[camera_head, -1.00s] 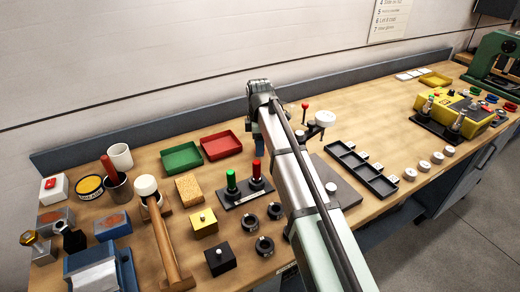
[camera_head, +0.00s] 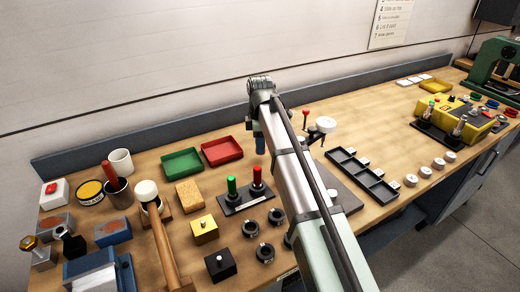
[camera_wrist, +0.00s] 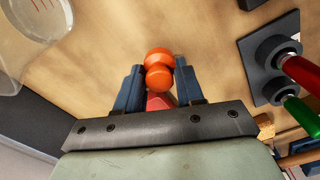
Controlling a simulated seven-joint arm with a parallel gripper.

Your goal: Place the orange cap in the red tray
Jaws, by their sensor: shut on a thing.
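The orange cap (camera_wrist: 158,60) shows in the wrist view, rounded and held between the two blue fingers of my gripper (camera_wrist: 159,75). My gripper is shut on it, above the bench top. In the head view, a blue finger of my gripper (camera_head: 260,142) shows just right of the red tray; my arm hides the rest, and the cap cannot be seen there. The red tray (camera_head: 223,156) is shallow, square and empty. It lies near the back of the bench, beside the green tray.
The green tray (camera_head: 182,163) is empty. A black stand with green and red handles (camera_head: 246,201) is in front of the red tray. A clear graduated vessel (camera_wrist: 35,25) shows in the wrist view. A black compartment tray (camera_head: 362,176) lies right of my arm.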

